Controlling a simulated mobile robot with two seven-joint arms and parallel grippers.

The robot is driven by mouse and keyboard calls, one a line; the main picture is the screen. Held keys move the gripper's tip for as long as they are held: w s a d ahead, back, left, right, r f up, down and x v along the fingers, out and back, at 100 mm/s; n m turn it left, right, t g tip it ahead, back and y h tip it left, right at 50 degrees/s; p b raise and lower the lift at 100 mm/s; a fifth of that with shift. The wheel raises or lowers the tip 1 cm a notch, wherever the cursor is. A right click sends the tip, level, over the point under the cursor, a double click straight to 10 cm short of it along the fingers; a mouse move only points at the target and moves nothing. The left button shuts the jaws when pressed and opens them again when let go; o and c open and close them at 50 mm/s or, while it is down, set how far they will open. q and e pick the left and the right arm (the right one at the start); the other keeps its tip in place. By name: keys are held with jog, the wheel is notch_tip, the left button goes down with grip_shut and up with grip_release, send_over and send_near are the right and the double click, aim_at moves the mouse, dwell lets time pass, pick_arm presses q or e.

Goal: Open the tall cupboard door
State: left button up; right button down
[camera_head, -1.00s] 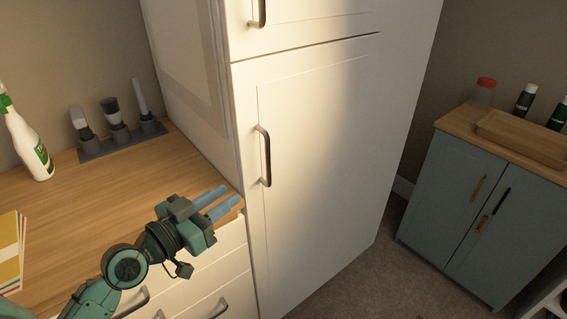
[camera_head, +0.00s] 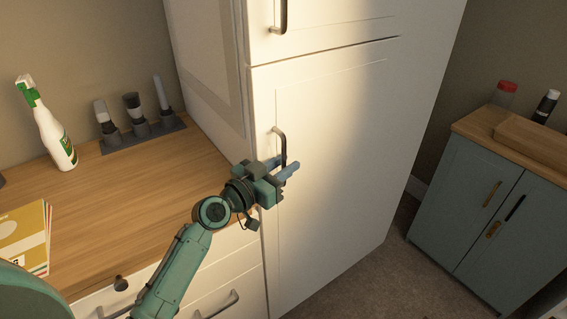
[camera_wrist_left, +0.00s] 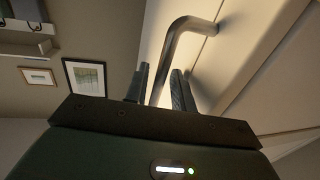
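The tall cupboard door (camera_head: 335,170) is white and shut, with an upright dark metal handle (camera_head: 281,145) near its left edge. In the left wrist view the handle (camera_wrist_left: 176,45) runs down between the two dark fingers of the gripper (camera_wrist_left: 160,85). The fingers are apart, one on each side of the bar, with small gaps visible. My right gripper is not in view.
A wooden counter (camera_head: 150,190) at left holds a spray bottle (camera_head: 54,135), a grey holder with utensils (camera_head: 143,135) and booklets (camera_head: 25,238). Drawers with handles lie below it. A blue-grey cabinet (camera_head: 480,210) stands at right, with carpeted floor (camera_head: 375,270) between.

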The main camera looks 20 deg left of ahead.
pick_arm(q)
grip_shut()
dwell(0.6)
